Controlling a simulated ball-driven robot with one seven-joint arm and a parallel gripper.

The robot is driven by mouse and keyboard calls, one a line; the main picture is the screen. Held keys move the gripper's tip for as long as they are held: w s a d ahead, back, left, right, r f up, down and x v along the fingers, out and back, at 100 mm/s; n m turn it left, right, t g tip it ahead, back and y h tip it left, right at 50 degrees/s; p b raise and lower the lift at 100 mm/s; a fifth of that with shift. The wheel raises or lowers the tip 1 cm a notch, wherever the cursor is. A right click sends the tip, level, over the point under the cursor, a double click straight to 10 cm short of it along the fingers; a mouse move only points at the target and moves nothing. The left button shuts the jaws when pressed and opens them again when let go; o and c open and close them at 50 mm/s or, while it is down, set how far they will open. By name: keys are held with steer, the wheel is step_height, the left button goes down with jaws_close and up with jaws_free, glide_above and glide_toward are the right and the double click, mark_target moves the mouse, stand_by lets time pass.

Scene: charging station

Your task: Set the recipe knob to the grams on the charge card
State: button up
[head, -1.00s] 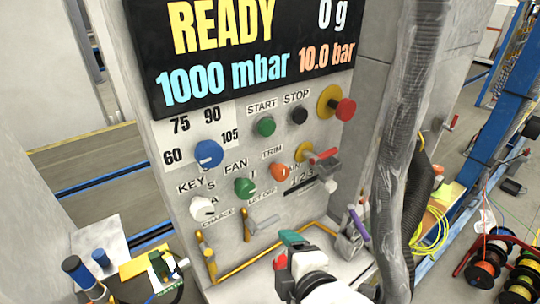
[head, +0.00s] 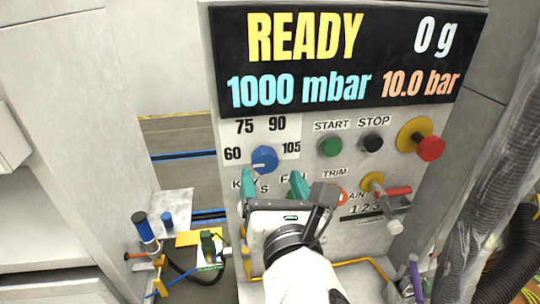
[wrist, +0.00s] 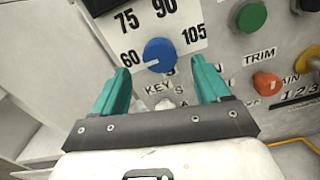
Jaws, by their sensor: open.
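The blue recipe knob (head: 264,159) sits on the station panel, on a white scale plate (head: 222,135) marked 60, 75, 90 and 105. Its white mark points down-left, near the 60 side. In the wrist view the knob (wrist: 160,52) appears between the two teal fingers, just ahead of them. My gripper (head: 272,184) is open and empty, below the knob in the head view; its fingers also show in the wrist view (wrist: 160,68). I cannot make out a charge card with readable grams in either view.
The display (head: 350,60) reads READY, 0 g, 1000 mbar, 10.0 bar. A green START button (head: 330,146), black STOP button (head: 371,142) and red button (head: 430,149) are right of the knob. A red-handled valve (head: 392,191) sits lower right. My gripper partly hides the lower controls.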

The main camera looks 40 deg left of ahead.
mark_target(266, 163)
steer(key=shift+p+x, duration=0.45)
steer(key=shift+x, duration=2.7)
steer(key=shift+c, duration=0.2)
steer(key=c, duration=0.9)
